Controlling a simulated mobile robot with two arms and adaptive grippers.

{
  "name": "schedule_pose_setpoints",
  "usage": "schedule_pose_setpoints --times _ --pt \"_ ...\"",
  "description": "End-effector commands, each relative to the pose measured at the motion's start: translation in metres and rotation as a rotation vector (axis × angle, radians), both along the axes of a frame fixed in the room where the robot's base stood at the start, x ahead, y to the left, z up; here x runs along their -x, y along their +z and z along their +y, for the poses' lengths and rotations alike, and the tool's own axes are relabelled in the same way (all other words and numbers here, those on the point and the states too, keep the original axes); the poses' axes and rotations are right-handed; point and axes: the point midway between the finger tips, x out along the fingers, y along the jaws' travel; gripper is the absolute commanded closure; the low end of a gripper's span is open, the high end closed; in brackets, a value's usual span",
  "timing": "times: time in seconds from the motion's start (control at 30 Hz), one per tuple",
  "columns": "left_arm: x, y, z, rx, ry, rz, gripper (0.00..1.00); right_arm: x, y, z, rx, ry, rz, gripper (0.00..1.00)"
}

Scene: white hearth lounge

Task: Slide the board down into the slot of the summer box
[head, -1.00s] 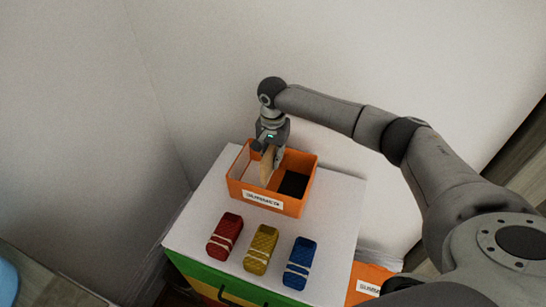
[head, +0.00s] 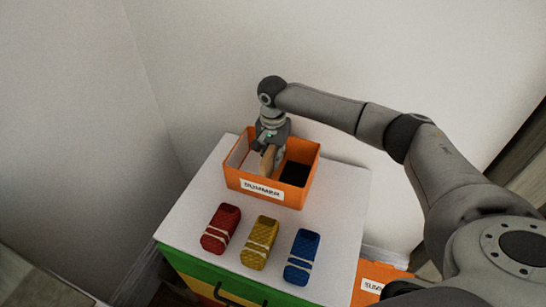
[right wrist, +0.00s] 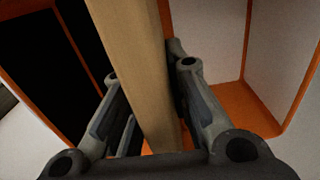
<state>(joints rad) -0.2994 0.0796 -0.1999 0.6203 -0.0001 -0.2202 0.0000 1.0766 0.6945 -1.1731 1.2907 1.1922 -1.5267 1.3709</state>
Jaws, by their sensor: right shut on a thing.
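The summer box (head: 235,178) is an orange open box with a white "SUMMER" label on its front, standing on the white top of a cabinet. One side of its inside is white and the other is black. My right gripper (head: 270,145) points down into the box, shut on the tan wooden board (head: 267,161). The board stands upright between the white and black parts; its lower end is hidden behind the front wall. In the right wrist view the board (right wrist: 140,65) runs between both fingers (right wrist: 152,100). I cannot tell whether it is in the slot. My left gripper is not in view.
A red (head: 221,228), a yellow (head: 260,242) and a blue (head: 302,257) banded block lie in a row in front of the box. Another orange labelled box (head: 372,282) is low at the right. White walls stand close behind the cabinet.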

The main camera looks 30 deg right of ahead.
Motion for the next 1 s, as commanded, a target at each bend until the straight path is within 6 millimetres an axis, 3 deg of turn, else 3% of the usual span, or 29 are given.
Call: schedule_pose_setpoints --times 0.6,1.0 --pt "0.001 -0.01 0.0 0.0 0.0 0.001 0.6 0.0 -0.044 0.0 -0.001 -0.001 0.002 1.0" --pt "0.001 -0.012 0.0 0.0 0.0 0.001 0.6 0.0 -0.053 0.001 -0.001 0.0 0.001 1.0"
